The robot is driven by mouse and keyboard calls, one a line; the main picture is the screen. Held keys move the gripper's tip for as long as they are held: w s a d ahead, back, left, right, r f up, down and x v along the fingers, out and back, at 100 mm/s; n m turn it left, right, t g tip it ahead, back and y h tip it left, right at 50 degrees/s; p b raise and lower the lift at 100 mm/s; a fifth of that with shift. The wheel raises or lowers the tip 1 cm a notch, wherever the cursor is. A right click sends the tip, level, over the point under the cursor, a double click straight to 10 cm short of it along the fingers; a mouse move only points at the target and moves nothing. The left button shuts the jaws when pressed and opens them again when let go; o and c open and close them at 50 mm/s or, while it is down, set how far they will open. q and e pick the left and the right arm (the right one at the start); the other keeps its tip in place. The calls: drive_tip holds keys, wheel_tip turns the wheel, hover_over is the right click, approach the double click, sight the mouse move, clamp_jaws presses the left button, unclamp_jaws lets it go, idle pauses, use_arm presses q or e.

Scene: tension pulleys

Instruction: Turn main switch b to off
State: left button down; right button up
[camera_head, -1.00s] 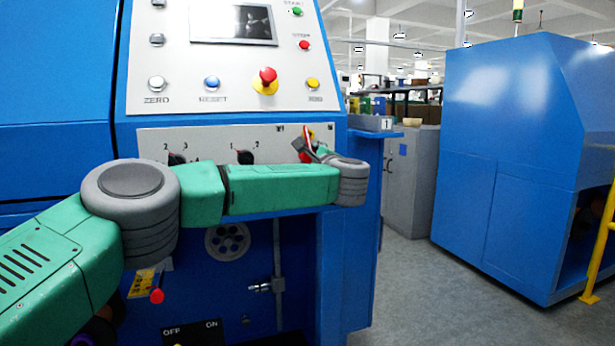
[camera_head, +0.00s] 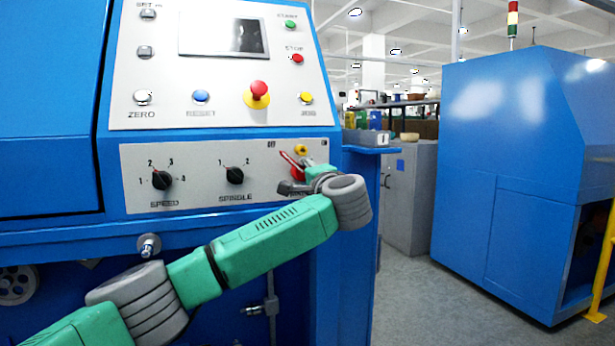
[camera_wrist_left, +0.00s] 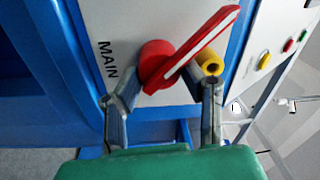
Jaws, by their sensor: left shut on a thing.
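The main switch (camera_head: 297,172) is a red rotary knob with a red and white lever, at the right end of the lower grey panel. In the left wrist view the red lever (camera_wrist_left: 200,45) slants from the round base up to the right, above the word MAIN's right side. My left gripper (camera_head: 293,182) is at the switch, its two fingers on either side of the red knob in the left wrist view (camera_wrist_left: 160,92), shut on the switch. The fingers and wrist partly hide the switch and its lettering in the head view. My right gripper is not in view.
A yellow part (camera_wrist_left: 209,62) sits close beside the lever. Left on the same panel are the black spindle knob (camera_head: 235,176) and speed knob (camera_head: 162,180). Above is a panel with a red emergency button (camera_head: 259,90). A blue cabinet (camera_head: 500,180) stands right, across open floor.

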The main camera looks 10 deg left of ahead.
use_arm(q)
drive_tip(key=shift+f, duration=0.45)
drive_tip(key=c, duration=1)
unclamp_jaws()
drive_tip(key=shift+a, duration=0.1)
drive_tip(key=shift+r, duration=0.15)
drive_tip(key=shift+s+a+r, duration=0.1)
drive_tip(key=shift+v, duration=4.1)
drive_tip(key=shift+d, duration=0.2)
